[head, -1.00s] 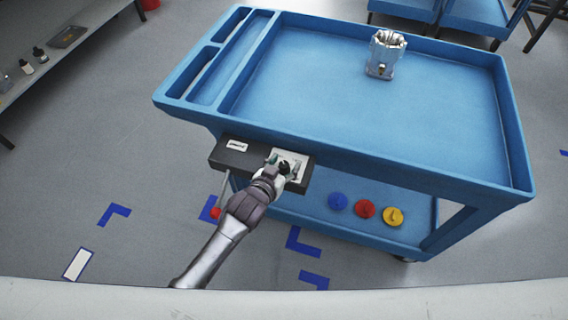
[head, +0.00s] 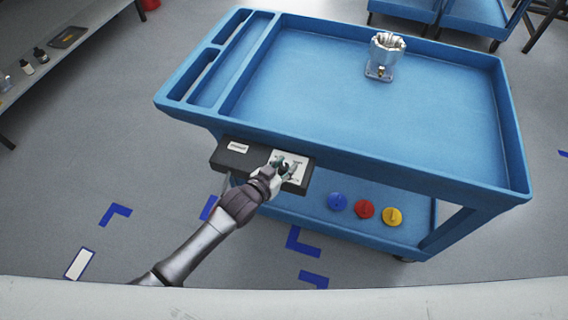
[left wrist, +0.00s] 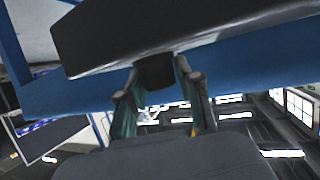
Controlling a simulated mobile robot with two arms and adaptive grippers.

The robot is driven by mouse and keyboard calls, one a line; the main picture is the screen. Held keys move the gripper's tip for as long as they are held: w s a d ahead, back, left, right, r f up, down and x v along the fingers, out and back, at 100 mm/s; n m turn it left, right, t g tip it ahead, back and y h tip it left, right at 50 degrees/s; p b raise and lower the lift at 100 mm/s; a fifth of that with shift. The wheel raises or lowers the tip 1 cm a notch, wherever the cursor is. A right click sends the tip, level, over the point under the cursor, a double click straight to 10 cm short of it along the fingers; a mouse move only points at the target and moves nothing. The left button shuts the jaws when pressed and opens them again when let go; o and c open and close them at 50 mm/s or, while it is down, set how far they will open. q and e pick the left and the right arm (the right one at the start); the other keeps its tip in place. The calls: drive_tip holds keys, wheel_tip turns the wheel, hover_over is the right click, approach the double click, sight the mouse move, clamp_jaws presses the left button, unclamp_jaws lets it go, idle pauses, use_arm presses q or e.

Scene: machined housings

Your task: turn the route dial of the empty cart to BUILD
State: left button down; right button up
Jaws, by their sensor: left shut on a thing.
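The blue cart (head: 350,112) stands in front of me, with a black control box (head: 236,160) on its near side. A pale dial plate (head: 297,176) is on the box's right part. My left gripper (head: 281,164) is at this plate, shut on the black route dial. In the left wrist view, the dial (left wrist: 154,70) sits under the dark box between the two fingers of the gripper (left wrist: 160,88). The gripper covers most of the dial and plate, so I cannot read its setting. My right gripper is not in view.
A silver machined housing (head: 384,58) stands on the cart's top tray. Blue (head: 337,201), red (head: 364,209) and yellow (head: 392,216) round parts sit on the lower shelf. Other blue carts (head: 470,18) stand behind. The floor to the left is mostly clear, with blue tape marks (head: 115,213).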

use_arm(q)
drive_tip(key=c, duration=0.8)
unclamp_jaws()
drive_tip(key=v, duration=1.2)
drive_tip(key=shift+r, duration=0.1)
